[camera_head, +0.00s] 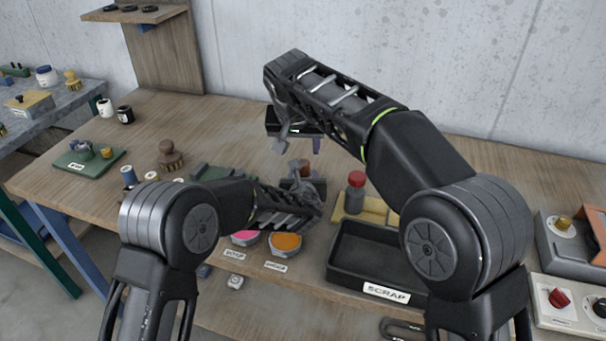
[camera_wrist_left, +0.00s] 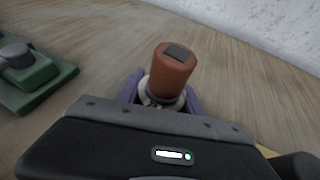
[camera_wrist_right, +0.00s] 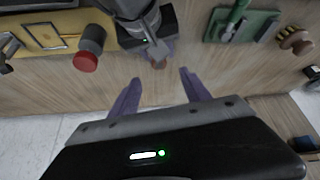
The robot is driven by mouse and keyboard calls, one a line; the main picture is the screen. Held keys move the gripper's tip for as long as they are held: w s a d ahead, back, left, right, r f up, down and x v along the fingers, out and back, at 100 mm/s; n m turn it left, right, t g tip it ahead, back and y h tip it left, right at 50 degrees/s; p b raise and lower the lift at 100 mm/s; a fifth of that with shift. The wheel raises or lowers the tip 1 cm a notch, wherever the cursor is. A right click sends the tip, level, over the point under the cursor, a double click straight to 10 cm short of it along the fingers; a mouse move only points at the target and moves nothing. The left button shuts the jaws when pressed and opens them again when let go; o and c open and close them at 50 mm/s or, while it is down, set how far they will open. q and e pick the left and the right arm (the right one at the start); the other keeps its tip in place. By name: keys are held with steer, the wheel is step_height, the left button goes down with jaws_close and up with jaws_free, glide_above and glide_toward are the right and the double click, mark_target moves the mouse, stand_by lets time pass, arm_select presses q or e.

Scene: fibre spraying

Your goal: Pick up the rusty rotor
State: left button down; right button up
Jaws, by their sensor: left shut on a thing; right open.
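The rusty rotor is a rust-brown cylinder (camera_wrist_left: 172,68) with a dark slot in its top and a pale metal collar below. It stands between the purple fingers of my left gripper (camera_wrist_left: 163,97), which is shut on it. In the head view the rotor (camera_head: 305,167) shows small above my left gripper, partly hidden by it. My right gripper (camera_head: 300,143) is open and empty, above and behind the left one. In the right wrist view the rotor (camera_wrist_right: 158,63) shows beyond the open right fingers (camera_wrist_right: 160,90), apart from them.
A black SCRAP tray (camera_head: 373,285) sits at the bench front. Behind it, a red-capped bottle (camera_head: 355,193) stands on a yellow pad (camera_head: 376,208). Pink (camera_head: 245,238) and orange (camera_head: 285,242) bowls lie in front of my left gripper.

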mark_target(303, 162)
steer(key=shift+s+r, duration=0.1)
steer(key=shift+r, duration=0.05)
steer(key=x, duration=0.6)
steer(key=shift+w+f, duration=0.25)
steer(key=shift+f, duration=0.15)
steer(key=x, duration=0.5)
steer(key=shift+w+d, duration=0.15)
steer(key=shift+w, duration=0.05)
steer(key=shift+c, duration=0.3)
